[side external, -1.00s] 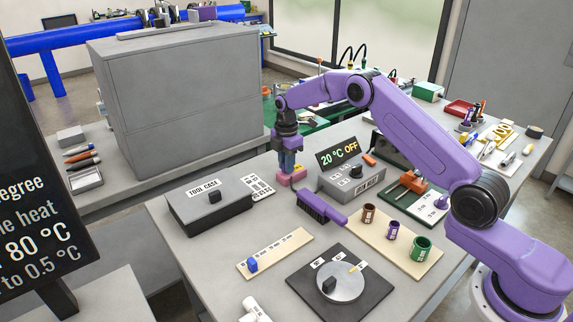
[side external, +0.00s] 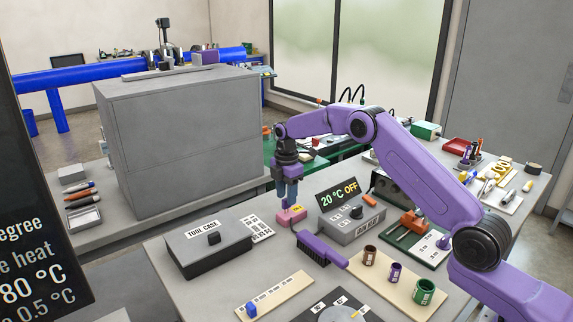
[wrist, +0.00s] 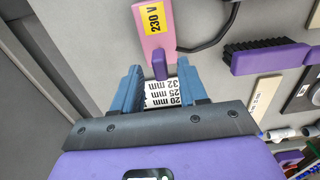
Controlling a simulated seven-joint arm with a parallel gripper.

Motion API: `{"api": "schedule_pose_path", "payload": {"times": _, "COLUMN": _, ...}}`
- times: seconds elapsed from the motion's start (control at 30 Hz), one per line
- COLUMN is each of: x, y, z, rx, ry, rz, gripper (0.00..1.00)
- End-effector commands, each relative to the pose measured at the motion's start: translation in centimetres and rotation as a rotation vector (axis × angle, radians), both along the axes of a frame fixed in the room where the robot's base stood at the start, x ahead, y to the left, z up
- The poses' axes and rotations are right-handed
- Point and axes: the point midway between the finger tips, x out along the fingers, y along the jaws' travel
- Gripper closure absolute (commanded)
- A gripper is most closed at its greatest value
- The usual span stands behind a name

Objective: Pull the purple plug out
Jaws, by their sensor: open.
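The purple plug (wrist: 159,66) sticks out of the near end of a pink block (wrist: 152,27) with a yellow 230 V label. My gripper (wrist: 159,71) is open, with one blue finger on each side of the plug and gaps between. In the side external view the pink block (side external: 292,216) lies on the grey bench and my gripper (side external: 288,203) points down right at it. The plug cannot be made out there, hidden by the fingers or too small.
A dark cable (wrist: 215,34) runs from the pink block. A purple-handled brush (side external: 322,248) lies close by. The tool case (side external: 208,248) stands to the left, and the heater box (side external: 350,222) with a 20 °C OFF display to the right. A printed size card (side external: 257,228) lies beside the tool case.

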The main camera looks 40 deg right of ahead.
Motion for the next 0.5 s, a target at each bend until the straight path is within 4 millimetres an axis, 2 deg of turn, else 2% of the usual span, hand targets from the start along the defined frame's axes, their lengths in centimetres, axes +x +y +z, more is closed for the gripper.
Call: {"api": "schedule_pose_path", "payload": {"times": 0.5, "x": 0.1, "y": 0.0, "z": 10.8, "rx": 0.0, "ry": -0.006, "rz": 0.0, "gripper": 0.57}}
